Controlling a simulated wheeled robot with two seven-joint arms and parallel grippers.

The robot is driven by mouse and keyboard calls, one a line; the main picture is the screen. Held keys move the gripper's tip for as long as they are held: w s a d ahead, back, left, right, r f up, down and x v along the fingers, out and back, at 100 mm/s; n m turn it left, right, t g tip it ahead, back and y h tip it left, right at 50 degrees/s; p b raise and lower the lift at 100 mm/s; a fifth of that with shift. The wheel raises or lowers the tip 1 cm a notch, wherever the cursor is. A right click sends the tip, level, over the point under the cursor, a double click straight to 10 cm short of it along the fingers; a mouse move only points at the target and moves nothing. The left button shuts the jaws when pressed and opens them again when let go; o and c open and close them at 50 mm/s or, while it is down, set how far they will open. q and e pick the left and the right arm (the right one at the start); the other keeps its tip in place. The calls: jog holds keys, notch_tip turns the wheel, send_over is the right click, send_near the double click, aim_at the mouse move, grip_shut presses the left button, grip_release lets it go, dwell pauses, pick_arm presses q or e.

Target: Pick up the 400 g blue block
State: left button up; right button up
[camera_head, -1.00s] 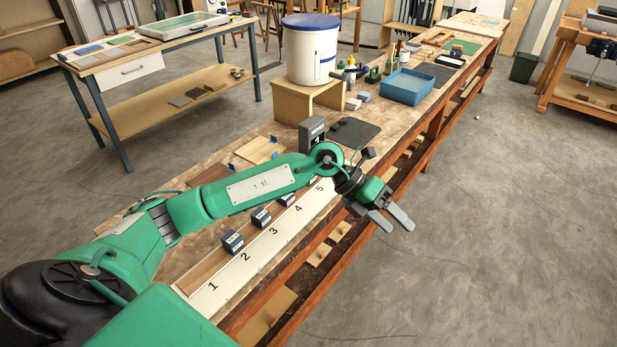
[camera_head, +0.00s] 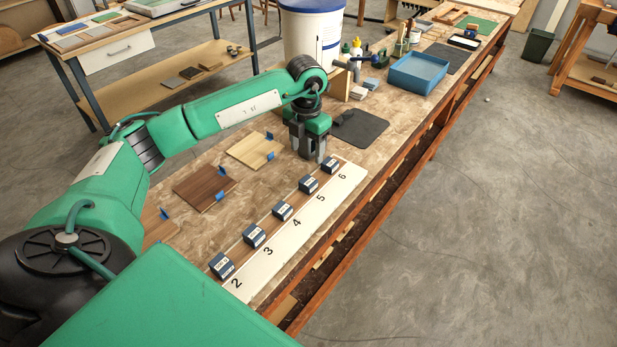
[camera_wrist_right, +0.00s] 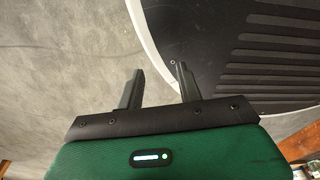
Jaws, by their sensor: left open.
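Several dark blue blocks with white labels stand in a row beside a white numbered strip (camera_head: 270,255). The nearest block (camera_head: 222,266) is by number 2, and others (camera_head: 254,236) follow toward the back; the farthest block (camera_head: 330,165) is near number 6. The label print is too small to read, so I cannot tell which is 400 g. My left gripper (camera_head: 315,155) points down, open, just behind and left of the farthest block. I cannot tell whether it touches it. My right gripper (camera_wrist_right: 158,88) is open and empty in the right wrist view, over grey floor and a dark ribbed surface.
Wooden panels with blue clips, one dark (camera_head: 205,188) and one light (camera_head: 254,150), lie left of the blocks. A dark mat (camera_head: 360,129), a blue tray (camera_head: 420,72) and a white bucket (camera_head: 312,40) are farther back. The bench's right edge drops to open floor.

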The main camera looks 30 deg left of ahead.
pick_arm(q)
send_over(308, 180)
notch_tip(308, 180, down, 6)
jog(key=shift+a+r+p, duration=0.1)
jog(key=shift+a+p, duration=0.05)
jog(key=shift+p, duration=0.3)
jog(key=shift+f, duration=0.25)
jog(key=shift+s+d+f+p, duration=0.1)
jog(key=shift+f+p, duration=0.2)
jog(key=shift+f, duration=0.1)
jog(key=shift+s+d+f+p, duration=0.1)
jog(key=shift+f+p, duration=0.15)
jog(key=shift+f, duration=0.1)
notch_tip(308, 180, down, 3)
jog(key=shift+w+r+p, duration=0.1)
jog(key=shift+r+p, duration=0.05)
jog(key=shift+p, duration=0.25)
jog(key=shift+f, duration=0.5)
jog(key=c, duration=1.3)
jog(key=shift+c, duration=0.2)
pick_arm(e)
jog(key=shift+g, duration=0.3)
jog(key=s, duration=0.1)
jog(key=s+d+r, duration=0.1)
jog(key=s, duration=0.1)
jog(key=s+d+r, duration=0.1)
jog(key=shift+s+d+r, duration=0.1)
jog(key=shift+s+r, duration=0.05)
